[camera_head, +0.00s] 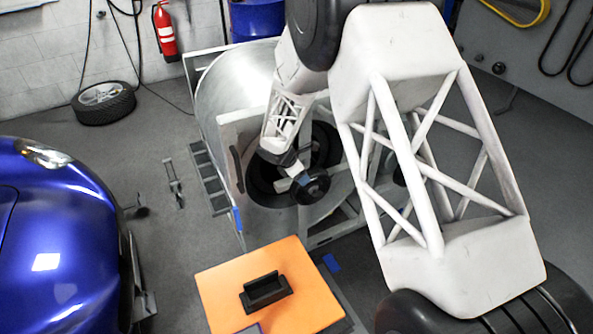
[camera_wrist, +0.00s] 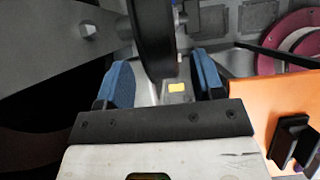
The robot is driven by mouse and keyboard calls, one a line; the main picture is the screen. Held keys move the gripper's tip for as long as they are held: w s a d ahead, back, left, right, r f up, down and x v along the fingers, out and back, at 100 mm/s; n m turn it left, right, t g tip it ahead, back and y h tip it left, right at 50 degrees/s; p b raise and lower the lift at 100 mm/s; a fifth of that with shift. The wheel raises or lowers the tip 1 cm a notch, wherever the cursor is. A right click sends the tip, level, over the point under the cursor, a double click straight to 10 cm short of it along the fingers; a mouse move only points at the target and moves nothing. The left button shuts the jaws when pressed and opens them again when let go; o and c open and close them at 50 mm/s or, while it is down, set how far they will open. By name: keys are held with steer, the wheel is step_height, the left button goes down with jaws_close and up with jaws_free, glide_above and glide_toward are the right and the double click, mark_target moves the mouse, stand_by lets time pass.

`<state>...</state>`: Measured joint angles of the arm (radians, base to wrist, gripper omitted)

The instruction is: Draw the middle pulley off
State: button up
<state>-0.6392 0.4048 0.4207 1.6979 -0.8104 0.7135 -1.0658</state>
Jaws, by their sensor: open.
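A black pulley (camera_head: 313,188) shows in the head view at the front of the grey dynamometer (camera_head: 235,90). In the wrist view a black disc (camera_wrist: 152,35), seen nearly edge-on, stands on a grey shaft. I cannot tell for certain whether it is the middle pulley. My gripper (camera_wrist: 166,80) is open, its two blue fingers on either side of the disc's lower edge, with a gap visible on each side. In the head view my gripper (camera_head: 300,178) is at the pulley and partly hidden by it and the arm.
An orange-topped table (camera_head: 225,290) stands in front, bearing a black holder (camera_head: 265,290). A blue car (camera_head: 60,240) is at left. Dark wheel-like parts (camera_head: 326,146) sit close behind my gripper. Pink rings (camera_wrist: 285,35) show at right in the wrist view.

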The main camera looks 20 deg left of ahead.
steer(key=shift+x, duration=1.25)
steer(key=shift+c, duration=0.3)
jaws_close()
steer(key=shift+r, duration=0.15)
steer(key=shift+s+d, duration=0.3)
steer(key=shift+d, duration=0.05)
steer(key=s+d, duration=0.5)
steer(key=shift+s+d, duration=0.3)
stand_by(1.7)
steer(key=shift+s+d, duration=0.15)
steer(key=shift+s, duration=0.05)
stand_by(0.4)
